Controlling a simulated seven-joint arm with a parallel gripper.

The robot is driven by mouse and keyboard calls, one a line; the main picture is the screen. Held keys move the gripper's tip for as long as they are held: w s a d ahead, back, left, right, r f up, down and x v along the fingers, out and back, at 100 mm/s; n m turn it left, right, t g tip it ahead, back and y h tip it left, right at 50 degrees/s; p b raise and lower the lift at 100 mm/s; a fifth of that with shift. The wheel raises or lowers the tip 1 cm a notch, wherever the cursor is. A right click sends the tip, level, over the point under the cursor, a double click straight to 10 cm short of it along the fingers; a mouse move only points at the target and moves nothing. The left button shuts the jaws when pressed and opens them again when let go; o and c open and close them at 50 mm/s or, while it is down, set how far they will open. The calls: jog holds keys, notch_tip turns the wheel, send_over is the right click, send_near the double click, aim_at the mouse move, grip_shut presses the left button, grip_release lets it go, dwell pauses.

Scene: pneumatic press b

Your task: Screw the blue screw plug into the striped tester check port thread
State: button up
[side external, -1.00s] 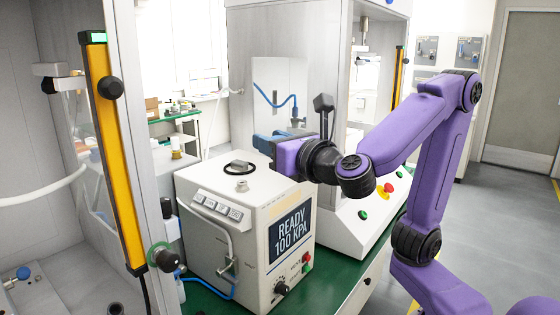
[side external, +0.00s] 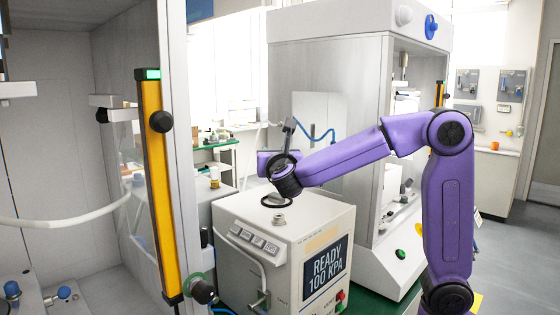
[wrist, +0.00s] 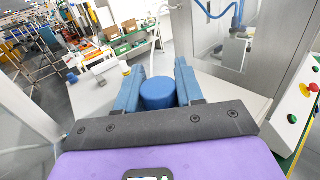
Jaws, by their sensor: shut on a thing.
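The blue screw plug (wrist: 158,94) is a round blue cylinder between the two blue fingers of my gripper (wrist: 158,70) in the wrist view. My gripper is shut on it. In the side view the purple hand of my gripper (side external: 265,161) is above the far side of the tester, and its fingers and the plug are hidden there. The tester (side external: 307,240) is a light box reading "READY 100 KPA"; I cannot make out clear stripes on it. A small metal fitting (side external: 279,219), seemingly the check port, stands on its top, below and apart from the gripper.
A black ring-shaped part (side external: 276,201) lies on the tester's top behind the fitting. A yellow light-curtain post (side external: 158,190) and a cabinet stand at the left. A white press enclosure (side external: 330,75) stands behind at the right. The space above the tester's front is clear.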

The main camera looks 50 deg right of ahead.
jog(key=w+d+f+m+g+h, duration=0.1)
jog(key=w+d+f, duration=0.3)
jog(key=d+f, duration=0.1)
jog(key=shift+d+f+h, duration=0.25)
jog(key=shift+f+h, duration=0.05)
jog(key=shift+h, duration=0.1)
dwell(0.4)
jog(key=shift+f, duration=2.85)
jog(key=shift+f, duration=1.45)
jog(key=o, duration=1.1)
jog(key=shift+a, duration=0.15)
